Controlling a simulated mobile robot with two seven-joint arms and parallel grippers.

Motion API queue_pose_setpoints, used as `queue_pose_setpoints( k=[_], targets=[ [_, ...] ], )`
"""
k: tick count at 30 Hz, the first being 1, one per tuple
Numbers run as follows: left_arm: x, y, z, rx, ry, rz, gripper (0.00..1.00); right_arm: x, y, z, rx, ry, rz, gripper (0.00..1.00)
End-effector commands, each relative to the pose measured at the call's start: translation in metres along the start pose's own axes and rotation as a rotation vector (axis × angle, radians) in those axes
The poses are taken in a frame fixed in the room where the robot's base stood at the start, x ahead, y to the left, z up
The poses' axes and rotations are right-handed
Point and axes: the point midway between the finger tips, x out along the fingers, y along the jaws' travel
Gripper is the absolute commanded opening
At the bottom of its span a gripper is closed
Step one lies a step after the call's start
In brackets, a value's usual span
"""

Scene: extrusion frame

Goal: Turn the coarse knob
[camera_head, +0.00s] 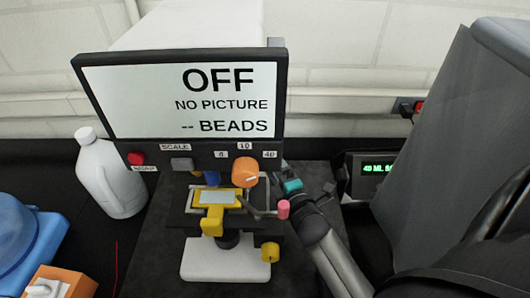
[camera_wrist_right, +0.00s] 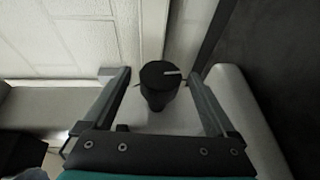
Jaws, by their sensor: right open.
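A black round knob (camera_wrist_right: 160,78) with a white line on its face shows in the right wrist view, on a short black stem against a pale body. My right gripper (camera_wrist_right: 162,82) is open, with one finger on each side of the knob and a gap to both. In the head view the teal part of my right gripper (camera_head: 291,186) is beside the microscope, right of the orange knob (camera_head: 245,173); its fingertips are hard to make out there. The microscope has a yellow stage (camera_head: 232,199), a yellow knob (camera_head: 270,252) and a white base (camera_head: 225,262). My left gripper is out of view.
A screen (camera_head: 182,95) reading "OFF, NO PICTURE, -- BEADS" stands above the microscope. A red button (camera_head: 136,158) is on its panel. A white bottle (camera_head: 112,175), a blue object (camera_head: 25,235) and an orange box (camera_head: 62,282) are at left. A green-lit display (camera_head: 378,169) is at right.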

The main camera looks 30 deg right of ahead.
Motion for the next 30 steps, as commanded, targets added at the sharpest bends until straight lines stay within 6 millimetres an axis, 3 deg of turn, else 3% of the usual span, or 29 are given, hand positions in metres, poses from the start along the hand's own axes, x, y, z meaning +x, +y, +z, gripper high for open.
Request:
queue_pose_setpoints(
  k=[9, 22, 30],
  targets=[
    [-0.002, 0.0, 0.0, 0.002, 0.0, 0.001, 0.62, 0.037, 0.0, 0.0, -0.001, 0.001, 0.0, 0.91],
    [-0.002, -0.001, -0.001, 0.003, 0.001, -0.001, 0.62, 0.045, -0.001, 0.0, 0.0, 0.0, -0.001, 0.91],
    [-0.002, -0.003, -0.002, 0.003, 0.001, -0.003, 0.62, 0.045, 0.0, 0.0, -0.001, 0.0, -0.001, 0.62]
  ],
)
